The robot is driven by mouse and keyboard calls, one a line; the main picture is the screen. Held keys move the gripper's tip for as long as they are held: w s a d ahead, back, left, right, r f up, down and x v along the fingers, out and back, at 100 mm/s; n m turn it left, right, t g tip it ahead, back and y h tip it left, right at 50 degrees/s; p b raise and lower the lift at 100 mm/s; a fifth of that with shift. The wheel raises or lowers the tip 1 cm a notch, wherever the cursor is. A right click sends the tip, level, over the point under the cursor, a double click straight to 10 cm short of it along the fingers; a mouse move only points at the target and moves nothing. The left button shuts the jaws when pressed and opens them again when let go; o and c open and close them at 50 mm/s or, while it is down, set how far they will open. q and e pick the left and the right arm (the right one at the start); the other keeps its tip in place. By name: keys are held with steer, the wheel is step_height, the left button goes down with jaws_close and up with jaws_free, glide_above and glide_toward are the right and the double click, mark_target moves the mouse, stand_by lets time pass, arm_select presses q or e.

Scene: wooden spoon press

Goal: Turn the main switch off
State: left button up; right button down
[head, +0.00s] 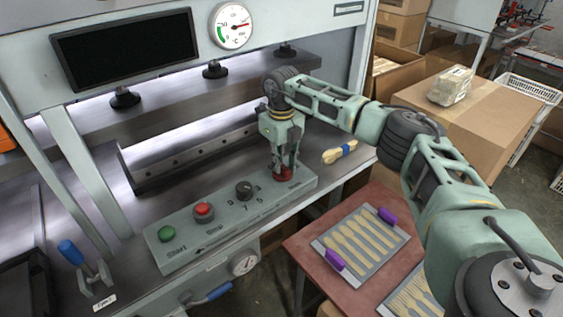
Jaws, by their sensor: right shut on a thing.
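The main switch (283,174) is a red knob at the right end of the grey control panel (215,226). My right gripper (284,166) points down over it, its fingers shut on the knob. The fingers hide part of the knob, so its turn position cannot be told. My left gripper is not in view.
The panel also carries a green button (166,233), a red stop button (204,211) and a black dial (244,190). A spoon bundle (340,152) lies on the bench to the right. A tray of spoons (323,241) sits on a red table (300,244). Cardboard boxes (480,112) stand at right.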

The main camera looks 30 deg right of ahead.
mark_target(282, 165)
steer(key=c, duration=1.7)
jaws_free()
steer(key=shift+r, duration=0.15)
step_height(282, 165, up, 12)
steer(key=shift+f, duration=0.1)
